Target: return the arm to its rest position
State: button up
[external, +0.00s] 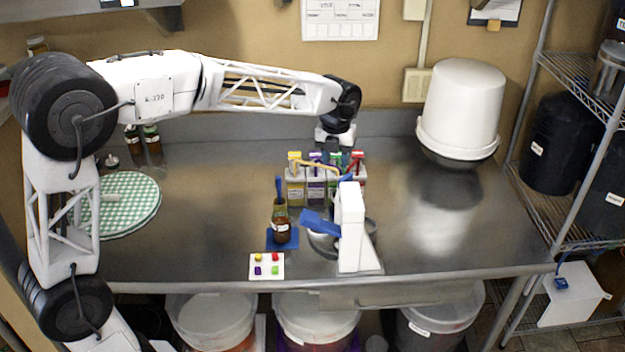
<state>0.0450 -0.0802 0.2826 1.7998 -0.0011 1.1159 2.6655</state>
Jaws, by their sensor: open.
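My white arm reaches in from the left, and its forearm stretches over the back of the steel table (390,270). My gripper (335,150) points down above a rack of several bottles (296,190) with yellow, purple, green and red tops. The gripper is open; its fingers are small and partly lost among the bottle tops, so I cannot tell whether they touch anything. I see nothing held in it.
A brown bottle (281,231) stands on a blue mat (273,244). A white upright device (349,230) stands beside it, near a card with coloured dots (258,271).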

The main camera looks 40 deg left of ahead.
jog(key=s+a+f+n+t, duration=0.1)
jog(key=s+f+n, duration=0.1)
jog(key=s+n, duration=1.3)
jog(key=s+a+f+n+t, duration=0.1)
jog(key=s+f+n, duration=0.2)
jog(key=s+n, duration=1.2)
jog(key=s, duration=0.8)
jog(key=shift+s+a+n, duration=0.25)
jog(key=shift+a+n, duration=0.1)
jog(key=shift+n, duration=0.05)
